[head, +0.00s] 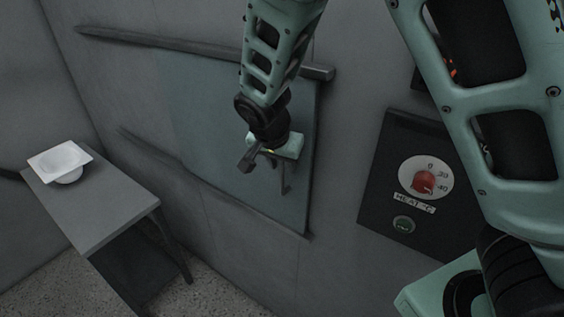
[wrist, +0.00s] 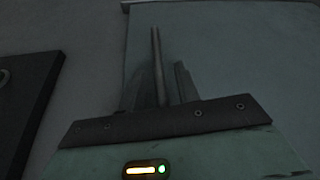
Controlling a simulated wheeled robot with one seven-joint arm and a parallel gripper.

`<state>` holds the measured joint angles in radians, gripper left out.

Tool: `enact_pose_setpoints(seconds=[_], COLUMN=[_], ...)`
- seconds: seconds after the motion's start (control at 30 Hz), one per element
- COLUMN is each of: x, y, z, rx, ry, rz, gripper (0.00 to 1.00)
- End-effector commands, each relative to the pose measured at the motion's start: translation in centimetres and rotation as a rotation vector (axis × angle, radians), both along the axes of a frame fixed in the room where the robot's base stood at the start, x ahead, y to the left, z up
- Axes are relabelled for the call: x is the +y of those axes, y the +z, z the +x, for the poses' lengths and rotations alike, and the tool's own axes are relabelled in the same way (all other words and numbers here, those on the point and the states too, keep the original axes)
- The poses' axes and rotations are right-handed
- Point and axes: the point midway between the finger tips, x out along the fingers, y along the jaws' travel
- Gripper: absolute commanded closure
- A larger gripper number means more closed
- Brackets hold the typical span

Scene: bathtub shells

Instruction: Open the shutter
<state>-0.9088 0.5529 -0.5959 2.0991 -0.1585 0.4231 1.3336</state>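The shutter (head: 215,125) is a flat grey-teal panel on the wall between an upper and a lower rail. It also shows in the wrist view (wrist: 240,50). Its slim upright bar handle (head: 285,178) is near the panel's right side, partly hidden by my gripper. My gripper (head: 262,161) is in front of the panel at the handle. In the wrist view the handle (wrist: 158,60) stands between my two fingers (wrist: 160,88), with a gap on its right side. The fingers look open; contact with the left finger is unclear.
The upper rail (head: 180,43) and lower rail (head: 150,150) run left along bare wall. A dark panel with a red heat knob (head: 424,182) is right of the shutter. A grey table (head: 95,200) with a white dish (head: 62,160) stands at the left.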

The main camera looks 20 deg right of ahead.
Motion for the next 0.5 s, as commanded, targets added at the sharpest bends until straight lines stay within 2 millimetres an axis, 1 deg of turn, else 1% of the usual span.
enact_pose_setpoints(seconds=[0.17, 0.43, 0.47, 0.5], x=[-0.30, -0.30, -0.30, -0.30], y=[-0.89, -1.00, -1.00, -1.00], z=[0.24, 0.26, 0.26, 0.26], rx=[0.001, 0.000, 0.000, 0.000], ry=[-0.001, -0.001, -0.001, -0.001], rz=[0.000, 0.001, 0.001, 0.001], gripper=[0.67, 0.67, 0.76, 0.87])
